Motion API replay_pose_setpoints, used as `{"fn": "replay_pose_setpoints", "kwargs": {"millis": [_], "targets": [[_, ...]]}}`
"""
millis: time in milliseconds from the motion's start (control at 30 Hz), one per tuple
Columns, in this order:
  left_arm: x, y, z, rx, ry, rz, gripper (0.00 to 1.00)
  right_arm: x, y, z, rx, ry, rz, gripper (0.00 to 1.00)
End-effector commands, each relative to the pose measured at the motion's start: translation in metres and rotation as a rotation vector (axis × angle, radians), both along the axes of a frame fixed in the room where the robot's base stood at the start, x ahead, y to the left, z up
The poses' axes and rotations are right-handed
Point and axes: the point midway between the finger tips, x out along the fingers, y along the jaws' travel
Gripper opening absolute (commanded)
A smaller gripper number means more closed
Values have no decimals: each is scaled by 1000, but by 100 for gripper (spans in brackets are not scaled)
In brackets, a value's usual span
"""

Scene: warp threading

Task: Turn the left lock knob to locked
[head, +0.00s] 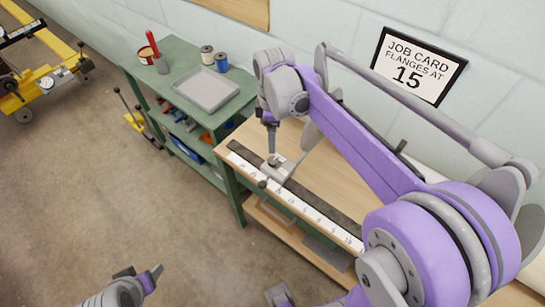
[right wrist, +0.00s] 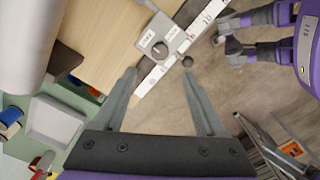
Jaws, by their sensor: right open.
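A grey stop block (head: 279,169) sits across the white numbered scale (head: 300,203) on the wooden bench. It carries a dark round knob (right wrist: 161,49), and pale labels show on its top. A small dark ball knob (right wrist: 187,62) shows at its edge. The label text is too small to read, so I cannot tell locked from unlocked. My right gripper (right wrist: 160,95) is open and empty, with the block ahead between its fingers; in the head view it hangs over the block. My left gripper (head: 140,277) is low at the left, away from the bench; its jaw state is unclear.
A wall sign (head: 418,66) reads "JOB CARD FLANGES AT 15".

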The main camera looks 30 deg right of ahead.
Motion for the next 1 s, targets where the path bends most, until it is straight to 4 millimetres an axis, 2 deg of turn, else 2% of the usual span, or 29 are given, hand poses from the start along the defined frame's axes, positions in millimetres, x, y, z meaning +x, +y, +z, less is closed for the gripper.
{"fn": "replay_pose_setpoints", "kwargs": {"millis": [167,400,600,733,1000], "targets": [[-1,0,-3,0,1,0,66,0,0,-23,0,2,6,73],[-2,0,-7,0,3,0,66,1,0,-70,1,2,5,73],[-2,0,-10,0,4,0,66,0,0,-96,1,1,4,73],[-2,0,-10,0,5,0,66,0,0,-104,1,1,4,73],[-2,0,-10,0,5,0,66,0,0,-105,1,1,4,73]]}}
